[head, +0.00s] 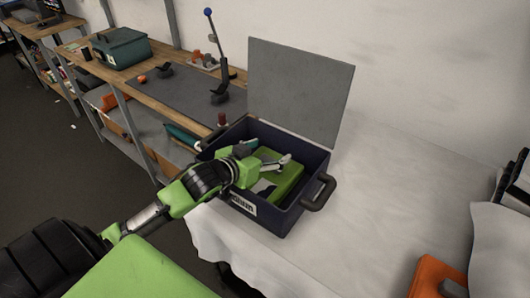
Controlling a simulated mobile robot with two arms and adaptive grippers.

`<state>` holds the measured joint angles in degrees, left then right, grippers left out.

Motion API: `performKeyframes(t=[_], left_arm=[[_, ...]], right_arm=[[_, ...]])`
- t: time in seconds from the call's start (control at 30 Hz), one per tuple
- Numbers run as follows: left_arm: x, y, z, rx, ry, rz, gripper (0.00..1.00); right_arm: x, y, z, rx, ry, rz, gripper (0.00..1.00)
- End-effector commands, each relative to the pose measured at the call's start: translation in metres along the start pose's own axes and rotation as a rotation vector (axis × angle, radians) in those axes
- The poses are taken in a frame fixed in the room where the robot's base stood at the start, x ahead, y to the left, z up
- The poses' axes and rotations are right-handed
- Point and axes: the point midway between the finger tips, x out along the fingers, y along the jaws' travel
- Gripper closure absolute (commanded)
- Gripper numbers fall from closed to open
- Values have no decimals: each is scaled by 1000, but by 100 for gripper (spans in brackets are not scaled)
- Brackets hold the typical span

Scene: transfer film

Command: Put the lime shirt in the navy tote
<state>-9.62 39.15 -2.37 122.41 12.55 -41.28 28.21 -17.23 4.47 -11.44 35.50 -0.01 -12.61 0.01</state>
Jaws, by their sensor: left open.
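The navy tote (317,190) stands on a white-covered table with its grey lid (300,90) raised at the back. A folded lime shirt (284,179) lies inside the tote, partly hidden by my left gripper. My left gripper (284,163) reaches in over the tote's left wall, with its fingers open above or beside the shirt. I cannot tell whether a finger touches the cloth. My right gripper is not in view.
A wooden workbench (150,75) behind on the left carries a green case (121,47) and a grey mat.

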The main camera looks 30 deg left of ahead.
Motion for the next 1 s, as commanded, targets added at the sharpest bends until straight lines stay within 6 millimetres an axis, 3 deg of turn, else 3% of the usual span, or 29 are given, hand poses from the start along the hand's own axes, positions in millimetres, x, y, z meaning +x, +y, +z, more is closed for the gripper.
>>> performKeyframes(t=[0.17, 0.6, 0.7, 1.0], left_arm=[[-8, 0, -12, 1, 2, 1, 32], [-94, 0, -8, 1, -3, 1, 32], [-108, 0, -13, -4, -4, 1, 32], [-124, 0, -12, -1, 1, 0, 32]], right_arm=[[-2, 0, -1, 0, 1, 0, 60], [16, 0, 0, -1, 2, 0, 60], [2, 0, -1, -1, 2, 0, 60], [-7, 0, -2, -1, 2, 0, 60]])
